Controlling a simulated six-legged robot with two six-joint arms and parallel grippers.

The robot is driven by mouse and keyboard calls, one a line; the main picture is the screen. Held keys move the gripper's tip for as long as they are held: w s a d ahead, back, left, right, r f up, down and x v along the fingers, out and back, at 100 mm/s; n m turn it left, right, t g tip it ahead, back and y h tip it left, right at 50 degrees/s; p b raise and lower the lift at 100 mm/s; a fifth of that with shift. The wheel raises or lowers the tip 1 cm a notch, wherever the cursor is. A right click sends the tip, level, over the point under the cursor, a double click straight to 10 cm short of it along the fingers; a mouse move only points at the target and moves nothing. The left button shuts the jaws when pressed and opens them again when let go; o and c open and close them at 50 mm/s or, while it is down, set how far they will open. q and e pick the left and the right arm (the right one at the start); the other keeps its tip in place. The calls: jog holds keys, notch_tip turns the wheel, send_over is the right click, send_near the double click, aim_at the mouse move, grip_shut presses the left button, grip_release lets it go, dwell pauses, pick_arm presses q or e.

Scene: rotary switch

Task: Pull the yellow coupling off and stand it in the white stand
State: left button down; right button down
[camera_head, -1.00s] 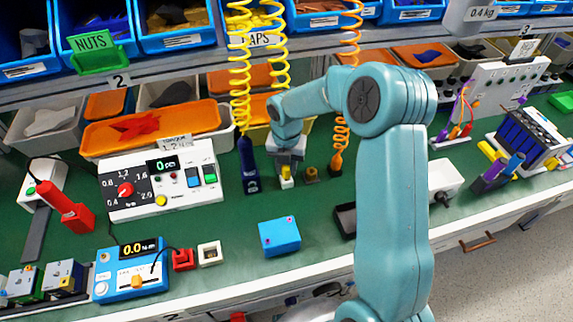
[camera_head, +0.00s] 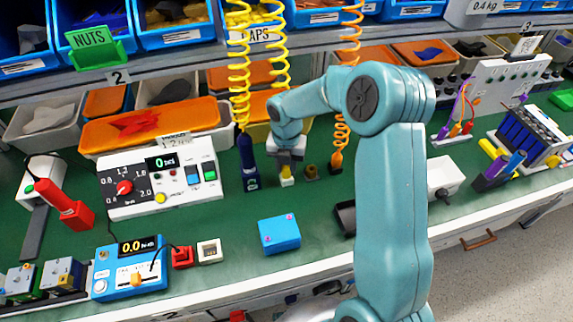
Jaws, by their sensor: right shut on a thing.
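The yellow coupling (camera_head: 286,171) is small in the head view, at the back middle of the green bench top. My right gripper (camera_head: 287,161) points down over it and is shut on it. Below the yellow part a pale, whitish piece shows; I cannot tell whether the coupling is still seated on it or apart. The white stand looks to be the small white square block (camera_head: 209,251) with a dark opening, near the front edge, left of the gripper. My left gripper is not in view.
A dark blue tool (camera_head: 248,165) on a yellow coiled cord hangs just left of the gripper. An orange-ended tool (camera_head: 336,162) stands to its right. A blue box (camera_head: 279,235) lies in front. A red block (camera_head: 182,257) sits beside the white one.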

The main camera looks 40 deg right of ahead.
jog(key=shift+f, duration=0.15)
jog(key=c, duration=0.8)
grip_release()
jog(key=shift+o, duration=0.2)
notch_tip(320, 180, up, 16)
jog(key=shift+r, duration=0.2)
